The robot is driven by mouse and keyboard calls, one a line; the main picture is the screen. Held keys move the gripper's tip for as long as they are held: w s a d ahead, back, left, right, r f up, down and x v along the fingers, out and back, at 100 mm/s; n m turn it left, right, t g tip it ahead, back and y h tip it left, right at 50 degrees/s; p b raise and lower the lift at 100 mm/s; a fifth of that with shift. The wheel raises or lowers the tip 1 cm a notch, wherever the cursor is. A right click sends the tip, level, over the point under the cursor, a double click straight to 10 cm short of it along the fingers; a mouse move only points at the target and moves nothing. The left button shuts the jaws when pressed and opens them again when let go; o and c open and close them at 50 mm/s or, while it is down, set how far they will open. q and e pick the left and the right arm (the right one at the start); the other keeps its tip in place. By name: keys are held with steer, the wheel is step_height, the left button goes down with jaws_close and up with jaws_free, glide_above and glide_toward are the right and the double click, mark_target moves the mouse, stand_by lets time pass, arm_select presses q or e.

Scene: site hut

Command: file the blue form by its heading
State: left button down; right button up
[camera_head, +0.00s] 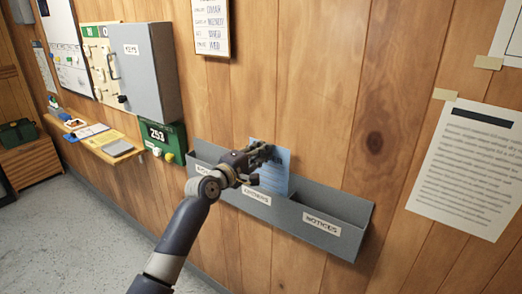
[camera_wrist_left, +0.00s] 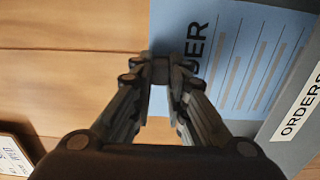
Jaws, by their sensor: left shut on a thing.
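The blue form (camera_head: 279,178) stands upright against the wall at the middle compartment of a grey wall rack (camera_head: 285,212). Its lower end passes behind the front panel labelled ORDERS. My left gripper (camera_head: 264,154) is shut on its top edge. In the left wrist view the form (camera_wrist_left: 245,55) shows a dark heading ending in "ER", the rest hidden by my left gripper (camera_wrist_left: 160,78), and several grey lines. The ORDERS label (camera_wrist_left: 298,105) is beside it there. The rack's right compartment is labelled NOTICES (camera_head: 321,226); the left label is mostly hidden by my arm. My right gripper is out of view.
A printed sheet (camera_head: 468,165) is taped to the wall at right. The NOTICES compartment looks empty.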

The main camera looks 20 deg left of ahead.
arm_select(q)
steer(key=shift+f+b, duration=0.3)
steer(key=shift+f, duration=0.35)
step_height(320, 180, down, 3)
steer(key=shift+f+b, duration=0.1)
steer(key=shift+b, duration=0.85)
steer(key=c, duration=1.5)
jaws_free()
steer(key=shift+s, duration=0.1)
